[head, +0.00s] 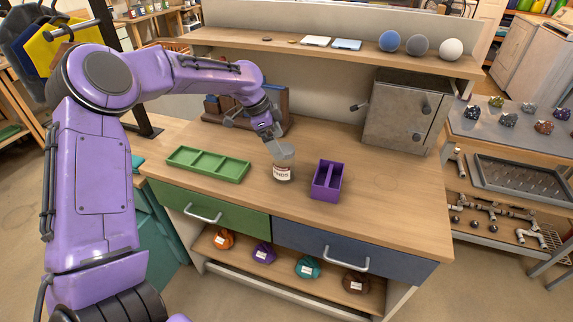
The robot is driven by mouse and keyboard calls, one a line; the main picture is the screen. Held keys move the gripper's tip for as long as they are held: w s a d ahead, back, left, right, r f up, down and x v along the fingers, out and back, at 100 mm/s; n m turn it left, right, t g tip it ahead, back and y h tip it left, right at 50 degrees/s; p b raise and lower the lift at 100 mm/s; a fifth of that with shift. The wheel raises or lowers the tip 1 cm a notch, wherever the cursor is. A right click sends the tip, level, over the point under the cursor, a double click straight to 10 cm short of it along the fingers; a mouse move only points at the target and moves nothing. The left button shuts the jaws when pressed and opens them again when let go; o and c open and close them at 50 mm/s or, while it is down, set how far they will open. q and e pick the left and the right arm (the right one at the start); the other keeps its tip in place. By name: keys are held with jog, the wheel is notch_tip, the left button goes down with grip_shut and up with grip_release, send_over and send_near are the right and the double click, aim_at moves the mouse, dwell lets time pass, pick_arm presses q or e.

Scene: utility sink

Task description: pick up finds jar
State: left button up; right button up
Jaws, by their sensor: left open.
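The finds jar (283,172) is a clear jar with a lettered label, standing upright on the wooden worktop. It stands between a green divided tray and a purple divided box. My left gripper (275,139) reaches down from the purple arm to just above and behind the jar's top. Its jaws are open. The fingertips are small and close to the rim; I cannot tell whether they touch it. My right gripper is out of view.
The green tray (208,153) lies left of the jar and the purple box (316,187) right of it. A grey metal cabinet (388,122) stands at the back right. A shelf (300,47) holding several balls runs above. The worktop's right part is clear.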

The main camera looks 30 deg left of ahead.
aim_at(283, 148)
pick_arm(q)
jog(key=x, duration=0.2)
jog(key=p+x, duration=0.1)
jog(key=x, duration=0.2)
jog(key=shift+w+a+f+p, duration=0.2)
jog(key=shift+w+p, duration=0.1)
jog(key=shift+w, duration=0.15)
jog(key=shift+d+f, duration=0.15)
jog(key=c, duration=1.7)
